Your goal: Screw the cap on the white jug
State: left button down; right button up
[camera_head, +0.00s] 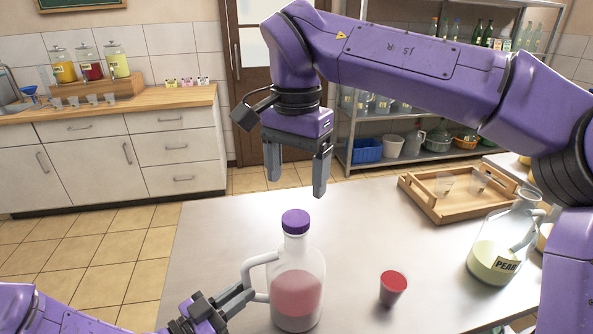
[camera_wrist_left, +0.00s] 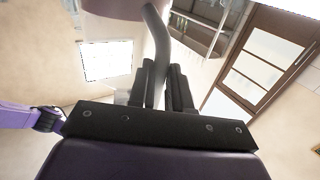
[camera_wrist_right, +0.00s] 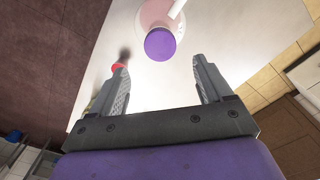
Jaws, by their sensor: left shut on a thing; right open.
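The white jug (camera_head: 297,290) is a translucent bottle with a white handle and pinkish-red liquid inside, upright on the table. A purple cap (camera_head: 295,221) sits on its neck; it also shows from above in the right wrist view (camera_wrist_right: 160,44). How tightly it sits I cannot tell. My left gripper (camera_head: 245,291) is shut on the jug's handle (camera_head: 249,270); the handle passes between its fingers in the left wrist view (camera_wrist_left: 158,60). My right gripper (camera_head: 297,178) is open and empty, pointing down above the cap and apart from it.
A cup with red contents (camera_head: 393,288) stands right of the jug. A second jug with pale green liquid (camera_head: 493,254) stands further right. A wooden tray (camera_head: 427,206) with cups is at the back right. The table (camera_head: 221,221) left of the jug is clear.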

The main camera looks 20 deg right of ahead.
aim_at(296, 217)
notch_tip(296, 217, down, 8)
dwell(0.5)
